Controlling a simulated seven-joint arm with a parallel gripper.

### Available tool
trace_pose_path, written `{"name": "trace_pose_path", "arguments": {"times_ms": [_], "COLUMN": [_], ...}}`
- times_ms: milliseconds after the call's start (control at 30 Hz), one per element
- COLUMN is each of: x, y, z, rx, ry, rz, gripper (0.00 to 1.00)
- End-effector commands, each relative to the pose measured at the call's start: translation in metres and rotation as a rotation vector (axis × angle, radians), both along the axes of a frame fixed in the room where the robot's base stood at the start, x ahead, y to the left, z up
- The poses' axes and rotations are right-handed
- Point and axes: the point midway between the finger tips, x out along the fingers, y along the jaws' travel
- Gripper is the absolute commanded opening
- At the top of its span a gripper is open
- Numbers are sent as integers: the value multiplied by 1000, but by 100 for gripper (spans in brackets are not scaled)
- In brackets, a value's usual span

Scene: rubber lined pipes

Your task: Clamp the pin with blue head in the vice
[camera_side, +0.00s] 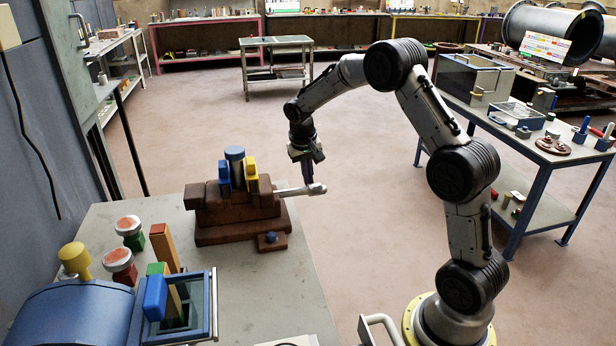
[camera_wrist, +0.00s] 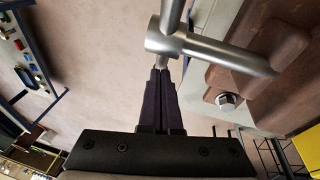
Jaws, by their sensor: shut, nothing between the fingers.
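The brown vice (camera_side: 238,232) stands on the grey bench in the side view. A pin with a blue head (camera_side: 235,154) stands upright between its blue jaw piece (camera_side: 224,177) and yellow jaw piece (camera_side: 251,174). I cannot tell whether the jaws press on it. The vice's silver handle (camera_side: 300,190) sticks out to the right; it also shows in the wrist view (camera_wrist: 225,52). My gripper (camera_side: 309,180) is beside the handle's end. In the wrist view my gripper (camera_wrist: 160,72) is shut and empty, its tips close to the handle's crossbar; contact is unclear.
Red-topped pieces (camera_side: 128,225), a yellow-headed piece (camera_side: 75,260) and a blue machine (camera_side: 80,315) fill the bench's left. A blue-legged table (camera_side: 530,140) stands at right.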

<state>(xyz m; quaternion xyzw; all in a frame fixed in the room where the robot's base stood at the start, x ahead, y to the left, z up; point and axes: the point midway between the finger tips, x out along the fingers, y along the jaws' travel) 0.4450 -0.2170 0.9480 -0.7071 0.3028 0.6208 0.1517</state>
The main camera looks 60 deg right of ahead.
Motion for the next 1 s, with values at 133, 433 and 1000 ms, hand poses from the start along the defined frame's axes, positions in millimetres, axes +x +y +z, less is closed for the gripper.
{"name": "trace_pose_path", "arguments": {"times_ms": [133, 433, 1000], "x": [0, 1, 1], "y": [0, -1, -1], "z": [0, -3, -8], "rx": [0, 35, 106], "ry": [0, 36, 108], "rz": [0, -1, -2], "gripper": [0, 0, 0]}}
